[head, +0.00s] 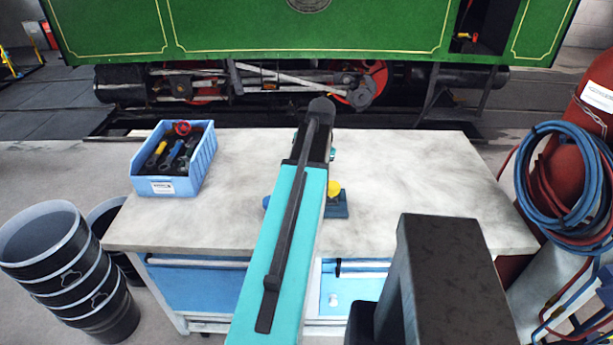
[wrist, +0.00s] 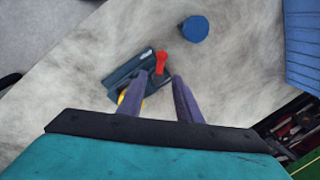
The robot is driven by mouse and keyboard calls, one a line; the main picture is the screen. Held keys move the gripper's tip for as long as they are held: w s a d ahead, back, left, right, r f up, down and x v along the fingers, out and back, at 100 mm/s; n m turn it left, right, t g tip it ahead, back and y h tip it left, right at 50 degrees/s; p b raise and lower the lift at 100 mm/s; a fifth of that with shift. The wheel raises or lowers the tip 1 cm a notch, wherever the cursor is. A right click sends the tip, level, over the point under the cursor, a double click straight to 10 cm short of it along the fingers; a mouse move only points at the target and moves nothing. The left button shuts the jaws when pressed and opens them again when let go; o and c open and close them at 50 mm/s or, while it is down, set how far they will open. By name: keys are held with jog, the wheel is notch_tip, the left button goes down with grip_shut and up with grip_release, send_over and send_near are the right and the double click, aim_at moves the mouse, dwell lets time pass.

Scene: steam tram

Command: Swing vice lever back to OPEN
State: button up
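The vice (wrist: 128,72) is a dark blue block on the bench, with a red lever (wrist: 162,60) and a yellow part (wrist: 125,97). In the head view the vice (head: 337,210) is mostly hidden behind my arm; its yellow part (head: 334,187) shows at the right of the arm. My gripper (wrist: 163,77) is open over the vice in the wrist view, its two fingers apart. The red lever lies in line with the gap, just beyond the fingertips; I cannot tell whether they touch. No OPEN marking is readable.
A round blue piece (wrist: 195,29) stands apart from the vice. A blue bin (head: 203,165) of tools sits on the left of the bench top (head: 410,165). Black buckets (head: 75,280) stand at left, a red cylinder with hoses (head: 590,120) at right. The bench's right side is clear.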

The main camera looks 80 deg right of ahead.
jog(key=shift+s+a+r+p, duration=0.15)
jog(key=shift+r+p, duration=0.3)
jog(key=shift+r, duration=0.35)
jog(key=shift+s+a+r+p, duration=0.1)
jog(key=shift+r+p, duration=0.4)
jog(key=shift+r, duration=0.35)
jog(key=shift+s+a+r+p, duration=0.15)
jog(key=shift+r+p, duration=0.3)
jog(key=shift+r, duration=0.35)
jog(key=shift+w+d, duration=0.1)
